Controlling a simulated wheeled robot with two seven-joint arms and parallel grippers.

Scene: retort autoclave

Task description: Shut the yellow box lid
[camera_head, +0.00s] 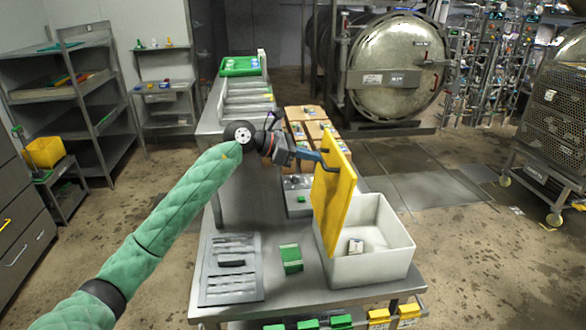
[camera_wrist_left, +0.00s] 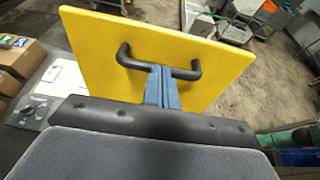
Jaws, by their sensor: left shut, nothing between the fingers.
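The white box (camera_head: 372,262) stands on the near right part of the steel table, open at the top, with a small pale item (camera_head: 355,246) inside. Its yellow lid (camera_head: 333,205) stands steeply upright at the box's left side. The lid's dark handle (camera_head: 318,158) faces left, toward my left gripper. My left gripper (camera_head: 314,156) is shut and empty, with its fingers at the handle near the lid's upper part. In the left wrist view the blue fingers (camera_wrist_left: 160,86) lie across the black handle (camera_wrist_left: 195,70) of the lid (camera_wrist_left: 110,40). My right gripper is not in view.
On the steel table (camera_head: 275,275) are a grey tray (camera_head: 230,290), a green block (camera_head: 291,259) and a grey device (camera_head: 298,195). Cardboard boxes (camera_head: 305,115) stand behind the lid. A large autoclave (camera_head: 398,65) is at the back.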

